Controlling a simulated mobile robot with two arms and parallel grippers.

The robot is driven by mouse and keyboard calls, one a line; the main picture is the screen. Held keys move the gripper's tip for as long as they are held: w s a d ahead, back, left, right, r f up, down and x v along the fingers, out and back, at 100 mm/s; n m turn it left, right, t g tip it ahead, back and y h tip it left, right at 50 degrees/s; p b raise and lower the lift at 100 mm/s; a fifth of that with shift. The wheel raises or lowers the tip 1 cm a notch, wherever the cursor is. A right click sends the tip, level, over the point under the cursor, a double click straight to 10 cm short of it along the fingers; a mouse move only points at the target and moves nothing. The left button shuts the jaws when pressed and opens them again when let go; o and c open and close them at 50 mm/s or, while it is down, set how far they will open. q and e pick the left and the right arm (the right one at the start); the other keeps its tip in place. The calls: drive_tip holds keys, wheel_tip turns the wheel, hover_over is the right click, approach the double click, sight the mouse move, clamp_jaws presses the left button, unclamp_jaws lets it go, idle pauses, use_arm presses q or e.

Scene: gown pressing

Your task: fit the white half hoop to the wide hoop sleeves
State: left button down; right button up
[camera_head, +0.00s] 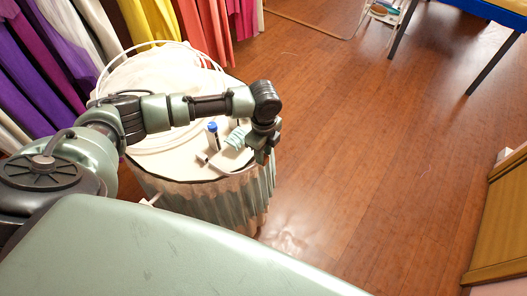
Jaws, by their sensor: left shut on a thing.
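My left arm reaches over a round, cloth-skirted table from the left. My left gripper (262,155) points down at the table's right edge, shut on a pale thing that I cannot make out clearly. A thin white hoop (160,42) arches over the back of the table top. More white curved rims lie at the table's left, partly hidden by my arm. A short white tube (203,158), possibly a sleeve, lies left of the gripper beside a curved white piece (220,172). I cannot tell whether these join. My right gripper is out of view.
The table (180,170) also carries a blue-capped bottle (212,135) and a striped pale-green item (237,138). Coloured gowns (45,60) hang behind at the left. A wooden cabinet (500,220) stands at the right. The floor between is clear.

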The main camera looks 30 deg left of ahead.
use_arm(q)
drive_tip(key=shift+r+p, duration=0.1)
drive_tip(key=shift+p, duration=0.25)
drive_tip(key=shift+a, duration=0.1)
drive_tip(key=shift+w+a, duration=0.15)
drive_tip(key=shift+a, duration=0.55)
drive_tip(key=shift+w+a, duration=0.1)
drive_tip(key=shift+a, duration=0.55)
drive_tip(key=shift+p, duration=0.45)
drive_tip(key=shift+p, duration=0.3)
